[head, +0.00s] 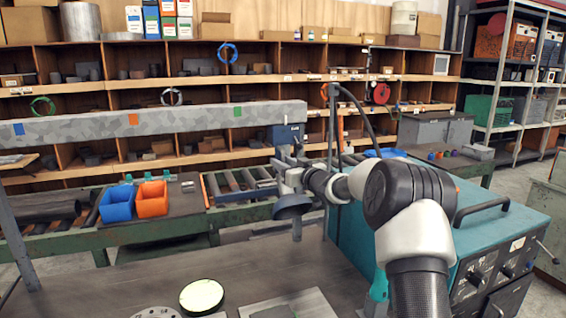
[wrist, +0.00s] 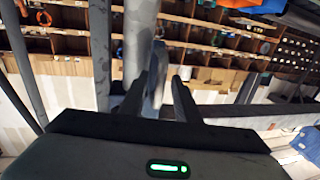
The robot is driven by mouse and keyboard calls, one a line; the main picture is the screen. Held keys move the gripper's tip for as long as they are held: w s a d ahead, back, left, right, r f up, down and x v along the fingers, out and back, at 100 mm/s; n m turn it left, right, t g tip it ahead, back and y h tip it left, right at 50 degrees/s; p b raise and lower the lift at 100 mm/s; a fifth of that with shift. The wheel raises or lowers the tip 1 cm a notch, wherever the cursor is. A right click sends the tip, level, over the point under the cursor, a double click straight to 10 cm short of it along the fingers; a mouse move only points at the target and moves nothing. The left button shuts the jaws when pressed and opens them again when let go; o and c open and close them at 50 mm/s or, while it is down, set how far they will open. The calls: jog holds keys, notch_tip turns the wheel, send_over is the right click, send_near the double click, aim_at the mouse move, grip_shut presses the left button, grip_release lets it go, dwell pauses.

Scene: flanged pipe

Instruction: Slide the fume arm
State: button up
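The fume arm hangs from a blue-grey carriage (head: 286,134) at the right end of a long mottled grey rail (head: 80,126). Blue, orange and green patches mark the rail's face. A dark cone-shaped hood (head: 292,207) hangs below the carriage, over the dark bench. My gripper (head: 287,172) is beside the hanging part, between carriage and hood; my arm reaches it from the right. In the wrist view, two dark fingers (wrist: 159,100) stand apart around a thin grey piece (wrist: 157,72). A gap shows beside the piece, and I see no clear grip on it.
A dark bench (head: 110,275) holds a pale round disc (head: 201,296) and flat plates. A blue bin (head: 117,203) and an orange bin (head: 152,199) stand behind it. A teal machine (head: 480,240) stands right, near my arm. Shelving fills the back.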

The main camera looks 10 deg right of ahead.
grip_shut()
